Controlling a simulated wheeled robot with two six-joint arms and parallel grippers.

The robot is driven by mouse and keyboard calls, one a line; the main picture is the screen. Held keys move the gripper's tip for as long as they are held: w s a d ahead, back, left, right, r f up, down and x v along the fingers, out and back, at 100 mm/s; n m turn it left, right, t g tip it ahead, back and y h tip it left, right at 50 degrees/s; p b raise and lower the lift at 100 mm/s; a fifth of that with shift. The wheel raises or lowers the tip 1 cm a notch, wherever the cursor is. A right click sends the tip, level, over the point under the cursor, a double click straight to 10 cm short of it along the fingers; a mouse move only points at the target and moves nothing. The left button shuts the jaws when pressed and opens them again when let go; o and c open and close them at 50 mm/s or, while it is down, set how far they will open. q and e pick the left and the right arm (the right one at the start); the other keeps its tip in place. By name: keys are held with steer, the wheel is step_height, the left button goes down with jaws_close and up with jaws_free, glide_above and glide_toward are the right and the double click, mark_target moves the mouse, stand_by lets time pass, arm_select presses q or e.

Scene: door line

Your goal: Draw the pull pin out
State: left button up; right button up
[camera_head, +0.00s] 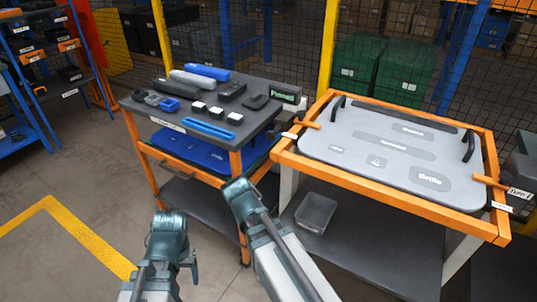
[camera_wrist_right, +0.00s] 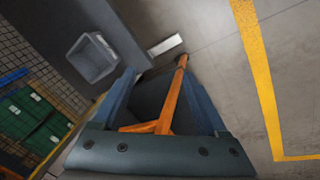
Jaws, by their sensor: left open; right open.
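On the orange-framed fixture, an orange peg handle (camera_head: 306,124) sticks out at the left corner beside a small blank-looking tag. A second orange handle (camera_head: 490,181) sits at the right edge beside a tag that seems to read "Turn". I cannot tell which one is the pull pin. My left gripper (camera_head: 168,222) is low at the front, over the floor and well apart from both handles. My right gripper (camera_head: 238,190) is in front of the tool cart. In the right wrist view its jaws (camera_wrist_right: 158,76) are open, with an orange cart bar showing between them.
A grey panel (camera_head: 345,146) with two black handles lies in the fixture. The tool cart (camera_head: 135,108) at left carries dark, grey and blue parts. A clear bin (camera_head: 316,212) stands on the lower shelf. Mesh fence and green crates (camera_head: 402,78) are behind. Floor at left is open.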

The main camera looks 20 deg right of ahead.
steer(key=w+d+r+m+t+h+b, duration=0.2)
steer(key=w+d+r+t+h, duration=0.15)
steer(key=w+d+h, duration=0.3)
arm_select(q)
step_height(320, 180, down, 4)
steer(key=shift+r, duration=0.1)
arm_select(e)
steer(key=w+a+r+t+h, duration=0.2)
steer(key=w+r+t, duration=0.1)
steer(key=r, duration=0.4)
steer(key=w+a+r+t+h, duration=0.2)
steer(key=w+r+t, duration=0.1)
steer(key=r, duration=0.3)
steer(key=shift+w+a+r+n+h, duration=0.2)
steer(key=shift+a+r+n+h, duration=0.1)
steer(key=shift+a+r+h, duration=0.1)
arm_select(q)
steer(key=shift+d, duration=0.1)
arm_select(e)
steer(key=shift+d, duration=0.15)
